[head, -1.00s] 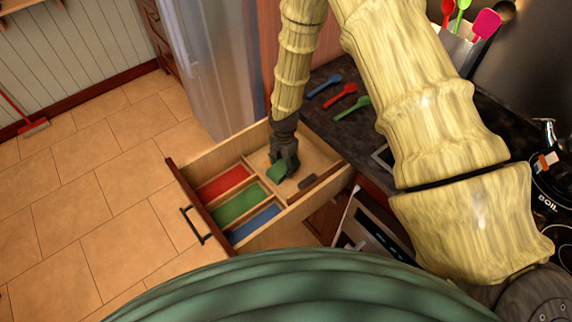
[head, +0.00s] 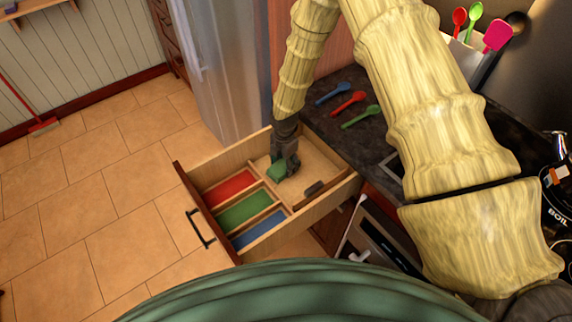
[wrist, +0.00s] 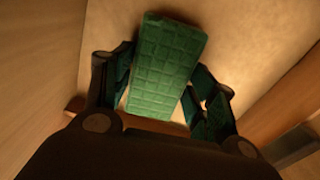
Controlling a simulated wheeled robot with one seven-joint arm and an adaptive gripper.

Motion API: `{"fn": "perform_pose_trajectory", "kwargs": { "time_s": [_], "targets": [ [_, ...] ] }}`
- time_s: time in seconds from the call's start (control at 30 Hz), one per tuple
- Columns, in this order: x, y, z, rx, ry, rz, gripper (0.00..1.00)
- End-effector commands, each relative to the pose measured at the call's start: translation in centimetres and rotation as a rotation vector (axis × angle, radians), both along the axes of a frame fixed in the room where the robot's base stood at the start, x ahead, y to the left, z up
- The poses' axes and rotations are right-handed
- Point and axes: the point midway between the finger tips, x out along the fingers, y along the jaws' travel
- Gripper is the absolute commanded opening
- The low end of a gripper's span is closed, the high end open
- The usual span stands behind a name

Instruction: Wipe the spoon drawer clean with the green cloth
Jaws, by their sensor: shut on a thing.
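The drawer (head: 262,247) is pulled open. Its front part has red, green and blue compartments, and its back part is a bare wooden section (head: 318,164). My gripper (head: 282,168) is down inside that back section. It is shut on the green cloth (head: 277,172), a folded, quilted-looking block. In the wrist view the cloth (wrist: 166,65) sits between the two fingers (wrist: 158,95), above or against the pale drawer floor (wrist: 245,50); I cannot tell whether it touches.
Blue (head: 333,94), red (head: 349,103) and green (head: 360,116) spoons lie on the dark counter behind the drawer. A small dark piece (head: 314,188) is at the drawer's right side. A kettle (head: 558,190) stands far right.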

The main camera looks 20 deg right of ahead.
Motion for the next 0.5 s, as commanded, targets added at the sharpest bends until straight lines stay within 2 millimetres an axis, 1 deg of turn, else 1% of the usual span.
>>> {"fn": "perform_pose_trajectory", "kwargs": {
  "time_s": [0.5],
  "targets": [
    [2.0, 0.7, 0.2, 0.0, 0.0, 0.0, 0.38]
  ]
}}
